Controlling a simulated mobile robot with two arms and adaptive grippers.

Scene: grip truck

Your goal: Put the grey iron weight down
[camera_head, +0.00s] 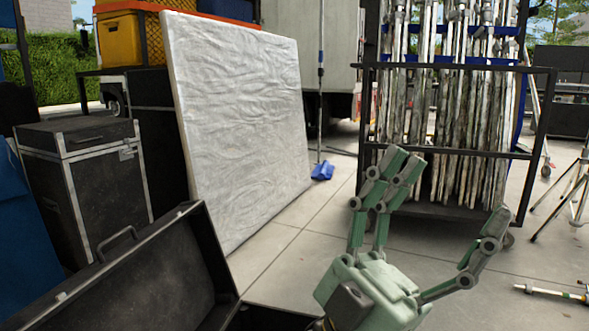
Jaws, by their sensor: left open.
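My left gripper (446,195) is a pale green gripper low in the head view, right of the middle. Its fingers are spread wide apart and nothing shows between them. The grey iron weight cannot be made out in this view. My right gripper is not in view.
An open black case (135,275) fills the lower left, its inside partly cut off by the frame. A black trunk (85,185) and a large white padded panel (237,115) stand behind it. A wheeled rack (457,211) of poles stands beyond my gripper. Paved floor is clear between.

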